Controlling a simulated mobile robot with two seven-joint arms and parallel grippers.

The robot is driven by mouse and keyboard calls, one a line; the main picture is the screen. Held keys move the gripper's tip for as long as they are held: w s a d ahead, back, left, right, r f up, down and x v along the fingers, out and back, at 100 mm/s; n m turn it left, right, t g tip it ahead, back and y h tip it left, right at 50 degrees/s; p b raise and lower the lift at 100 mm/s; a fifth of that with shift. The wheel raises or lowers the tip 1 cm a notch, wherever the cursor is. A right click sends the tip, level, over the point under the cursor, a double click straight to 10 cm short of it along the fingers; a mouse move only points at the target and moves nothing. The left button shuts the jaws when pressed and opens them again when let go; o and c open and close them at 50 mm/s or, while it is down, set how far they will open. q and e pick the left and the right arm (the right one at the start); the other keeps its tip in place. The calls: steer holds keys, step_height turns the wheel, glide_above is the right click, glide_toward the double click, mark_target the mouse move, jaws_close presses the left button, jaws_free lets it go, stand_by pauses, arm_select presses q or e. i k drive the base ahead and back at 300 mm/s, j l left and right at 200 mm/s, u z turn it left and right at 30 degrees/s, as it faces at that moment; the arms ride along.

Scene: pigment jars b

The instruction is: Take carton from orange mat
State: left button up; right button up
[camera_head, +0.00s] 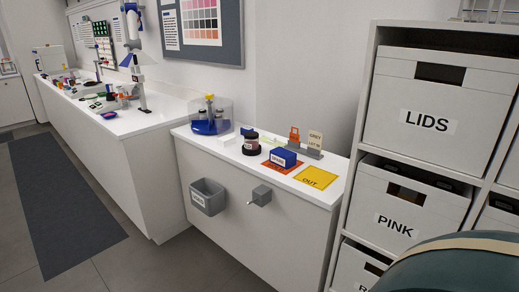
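A blue carton (286,157) with a white label on its front sits on the orange mat (271,168), on the white cabinet top to the right of centre. The carton hides much of the mat. I cannot read the label. Neither of my grippers is in view, and nothing is touching the carton.
A dark jar (251,143) stands left of the carton, and a yellow OUT mat (318,177) lies empty to its right. Behind are a grey stand with a sign (315,139) and an orange item (294,135). A shelf with a LIDS box (424,139) stands at right.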

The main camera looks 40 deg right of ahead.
mark_target(284, 158)
steer(key=i, duration=1.65)
steer(key=i+z, duration=0.5)
steer(key=i+j+z, duration=0.25)
steer(key=z, duration=0.25)
